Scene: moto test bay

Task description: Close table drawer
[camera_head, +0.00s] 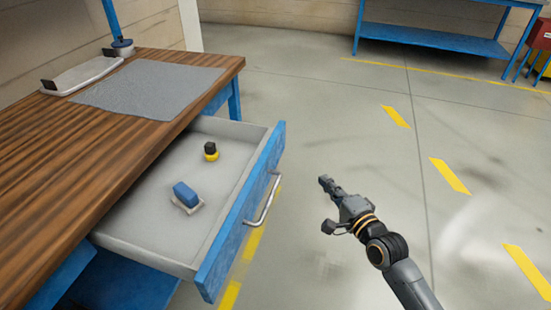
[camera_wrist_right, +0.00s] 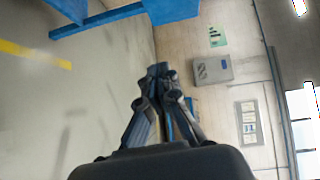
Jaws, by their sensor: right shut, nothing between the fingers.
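The table drawer (camera_head: 228,209) stands pulled well out from under the wooden table top (camera_head: 75,140). It has a blue front panel with a silver bar handle (camera_head: 263,203) on its outer face. Inside it lie a blue block on a pale base (camera_head: 185,195) and a small black and yellow item (camera_head: 210,151). My right gripper (camera_head: 325,182) is shut and empty, out over the floor to the right of the drawer front, apart from the handle. In the right wrist view its closed fingers (camera_wrist_right: 158,72) point at the wall. My left gripper is not in view.
A grey mat (camera_head: 150,88) and a pale tray (camera_head: 82,75) lie on the table top. A blue bench (camera_head: 435,40) stands at the back, with a red item (camera_head: 541,37) at far right. The floor right of the drawer is clear, with yellow dashes.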

